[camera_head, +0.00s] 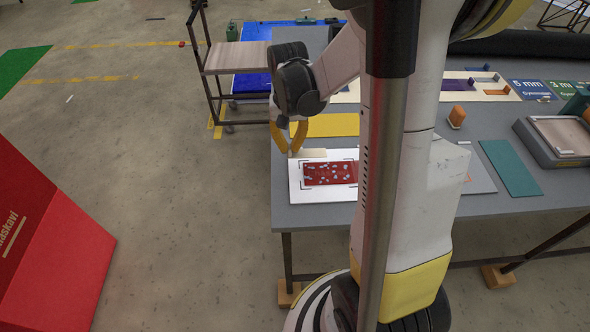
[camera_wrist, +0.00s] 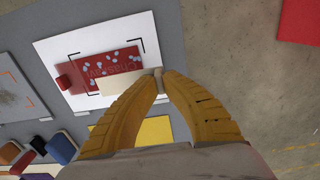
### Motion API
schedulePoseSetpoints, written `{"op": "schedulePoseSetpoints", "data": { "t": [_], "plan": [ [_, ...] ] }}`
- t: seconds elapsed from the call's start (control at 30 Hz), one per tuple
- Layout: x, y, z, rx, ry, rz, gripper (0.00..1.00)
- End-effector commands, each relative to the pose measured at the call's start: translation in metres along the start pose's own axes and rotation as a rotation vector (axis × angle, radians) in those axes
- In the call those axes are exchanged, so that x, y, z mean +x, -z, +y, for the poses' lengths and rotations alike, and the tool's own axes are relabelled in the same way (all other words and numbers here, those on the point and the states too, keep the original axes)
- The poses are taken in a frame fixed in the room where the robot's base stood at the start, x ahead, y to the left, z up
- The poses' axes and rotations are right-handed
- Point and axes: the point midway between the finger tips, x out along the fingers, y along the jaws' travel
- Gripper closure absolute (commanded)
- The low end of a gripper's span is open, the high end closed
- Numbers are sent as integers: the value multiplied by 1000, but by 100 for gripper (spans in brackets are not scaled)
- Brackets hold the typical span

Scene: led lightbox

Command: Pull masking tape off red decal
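A red decal (camera_head: 330,172) with pale spots lies on a white board (camera_head: 294,188) at the table's left end. It also shows in the wrist view (camera_wrist: 105,62). A beige strip of masking tape (camera_head: 309,154) runs along the decal's far edge; in the wrist view the tape (camera_wrist: 118,82) reaches my fingertips. My gripper (camera_head: 293,151) has yellow fingers that come together at the tape's outer end, by the board's edge. In the wrist view the fingertips (camera_wrist: 158,74) are closed with a pale bit between them, which looks like the tape end.
A small red block (camera_wrist: 70,76) sits beside the decal in the wrist view. A yellow sheet (camera_head: 333,125) lies behind the board and a teal sheet (camera_head: 510,167) to the right. A cart (camera_head: 235,58) stands beyond the table. Open floor lies left of it.

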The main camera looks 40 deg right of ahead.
Motion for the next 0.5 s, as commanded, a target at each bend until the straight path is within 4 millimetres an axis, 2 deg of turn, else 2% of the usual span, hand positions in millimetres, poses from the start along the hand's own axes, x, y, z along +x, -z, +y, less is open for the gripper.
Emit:
{"op": "schedulePoseSetpoints", "data": {
  "t": [0.5],
  "plan": [
    [-53,0,0,0,0,0,100]
  ]
}}
